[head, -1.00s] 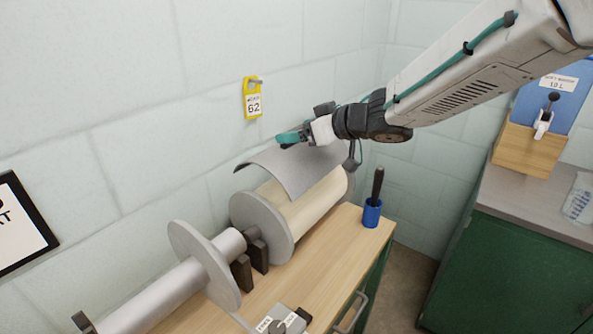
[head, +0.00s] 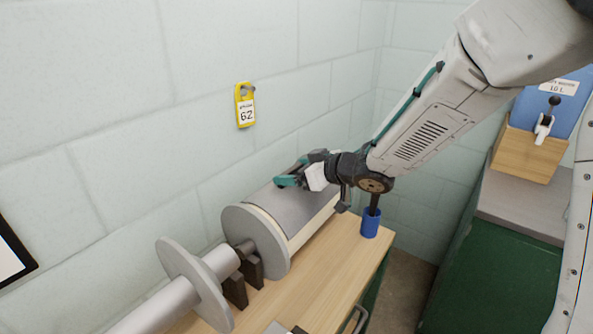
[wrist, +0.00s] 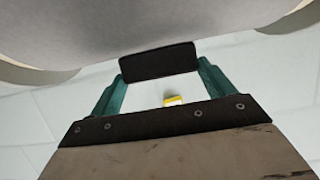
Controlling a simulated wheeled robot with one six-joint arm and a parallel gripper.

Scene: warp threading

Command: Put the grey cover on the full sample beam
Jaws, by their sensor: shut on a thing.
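The grey cover (head: 289,210) is a curved sheet lying over the top of the full sample beam, between its two end discs. The full beam (head: 246,238) has a grey near disc, and its cream winding shows below the cover's edge. My gripper (head: 290,178) is shut at the top of the cover, holding it. In the wrist view the cover's grey surface (wrist: 170,25) fills the top, with my gripper's teal fingers (wrist: 158,75) close against it. The exact grip point is hidden. Whether the cover bears fully on the winding I cannot tell.
A bare beam (head: 185,270) with a grey disc lies at the near left. A blue cup (head: 370,224) with a dark handle stands on the wooden bench (head: 315,265) right of the full beam. A yellow tag (head: 245,106) hangs on the wall behind.

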